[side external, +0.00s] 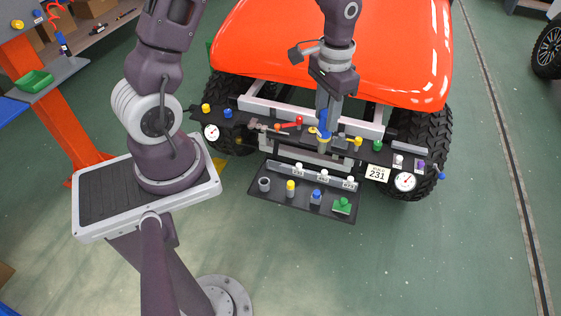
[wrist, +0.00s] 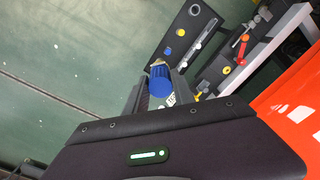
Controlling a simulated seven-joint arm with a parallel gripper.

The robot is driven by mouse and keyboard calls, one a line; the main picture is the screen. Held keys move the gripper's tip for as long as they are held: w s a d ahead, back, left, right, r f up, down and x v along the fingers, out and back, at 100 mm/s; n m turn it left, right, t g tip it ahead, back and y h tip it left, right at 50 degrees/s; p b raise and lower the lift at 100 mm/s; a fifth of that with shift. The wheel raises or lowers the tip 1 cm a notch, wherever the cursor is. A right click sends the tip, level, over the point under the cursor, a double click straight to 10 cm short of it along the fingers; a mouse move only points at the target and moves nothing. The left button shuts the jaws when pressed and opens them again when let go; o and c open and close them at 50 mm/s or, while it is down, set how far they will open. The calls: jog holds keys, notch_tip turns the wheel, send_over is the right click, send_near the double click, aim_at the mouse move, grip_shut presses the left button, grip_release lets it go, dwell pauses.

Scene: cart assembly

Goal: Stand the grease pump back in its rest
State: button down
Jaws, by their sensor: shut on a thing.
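My gripper (side external: 327,108) reaches down over the front of the orange cart. In the wrist view my gripper (wrist: 158,97) is shut on a blue ribbed piece (wrist: 160,84), likely the grease pump. In the side view the held blue piece (side external: 321,134) shows small at my fingertips, close above the dark bar. A dark tray (side external: 268,200) at the front holds a grey open ring (side external: 264,184), a yellow piece (side external: 290,188), a blue piece (side external: 316,196) and a green piece (side external: 341,205). I cannot tell which spot is the pump's rest.
The dark bar carries red-handled parts (side external: 288,125), several small coloured knobs and two round gauges (side external: 404,181). A white number plate (side external: 377,173) hangs at the right. A labelled rail (side external: 311,174) with white knobs runs behind the tray. The floor in front is clear.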

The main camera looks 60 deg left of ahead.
jog(key=s+a+f+n, duration=0.1)
jog(key=s+a+f, duration=0.4)
jog(key=a+f, duration=0.3)
jog(key=s+a+f+n, duration=0.1)
jog(key=s+a+f, duration=0.4)
jog(key=a+f, duration=0.3)
notch_tip(320, 180, down, 5)
jog(key=shift+r+n, duration=0.2)
jog(key=shift+n, duration=0.1)
jog(key=shift+s, duration=0.1)
jog(key=shift+f, duration=2.35)
jog(key=shift+f, duration=2.1)
jog(key=c, duration=1)
grip_release()
jog(key=shift+o, duration=0.2)
